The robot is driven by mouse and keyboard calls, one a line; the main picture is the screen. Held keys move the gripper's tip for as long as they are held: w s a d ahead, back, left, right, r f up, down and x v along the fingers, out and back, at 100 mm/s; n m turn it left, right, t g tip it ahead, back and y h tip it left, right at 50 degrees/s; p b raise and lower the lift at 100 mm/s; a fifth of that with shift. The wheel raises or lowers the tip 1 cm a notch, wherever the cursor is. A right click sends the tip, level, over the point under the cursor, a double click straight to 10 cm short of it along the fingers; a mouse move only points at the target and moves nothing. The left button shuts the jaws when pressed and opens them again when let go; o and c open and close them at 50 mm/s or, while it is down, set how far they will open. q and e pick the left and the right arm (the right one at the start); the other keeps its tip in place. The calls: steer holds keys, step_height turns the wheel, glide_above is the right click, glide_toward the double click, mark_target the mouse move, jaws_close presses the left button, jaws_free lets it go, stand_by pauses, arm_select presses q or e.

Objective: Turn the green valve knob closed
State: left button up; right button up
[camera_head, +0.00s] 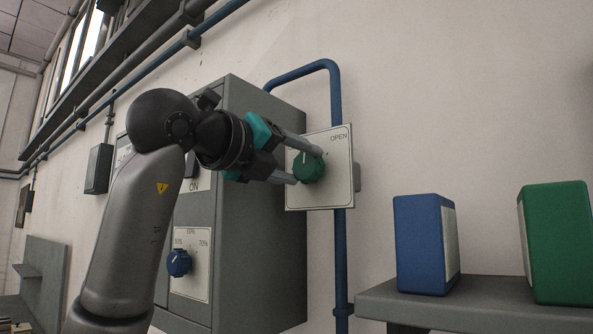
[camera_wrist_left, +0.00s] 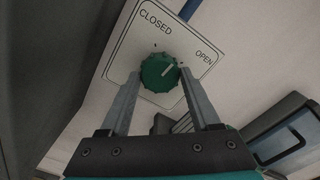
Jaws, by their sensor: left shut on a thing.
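The green valve knob (camera_head: 309,168) sits on a white plate (camera_head: 341,187) with an OPEN label at its upper right. In the left wrist view the knob (camera_wrist_left: 158,75) shows a white pointer line aimed between the CLOSED and OPEN labels of the plate (camera_wrist_left: 126,50). My left gripper (camera_head: 304,165) is shut on the knob, one finger on each side of it. Its fingers (camera_wrist_left: 160,76) also flank the knob in the left wrist view. The CLOSED label is hidden by the gripper in the head view. My right gripper is out of view.
A grey cabinet (camera_head: 262,225) stands left of the plate, with a blue dial (camera_head: 179,263) on its front. A blue pipe (camera_head: 341,260) runs behind the plate. A blue box (camera_head: 420,245) and a green box (camera_head: 560,245) stand on a grey shelf (camera_head: 480,300) at right.

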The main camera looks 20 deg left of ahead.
arm_select(q)
steer(key=n+b, duration=0.2)
steer(key=n, duration=0.3)
steer(key=shift+n, duration=0.3)
steer(key=shift+n+b, duration=0.9)
steer(key=shift+n, duration=1.4)
steer(key=o, duration=1.4)
steer(key=b+v, duration=0.4)
steer(key=v, duration=1.1)
steer(key=shift+s+a, duration=0.1)
steer(key=shift+s, duration=0.05)
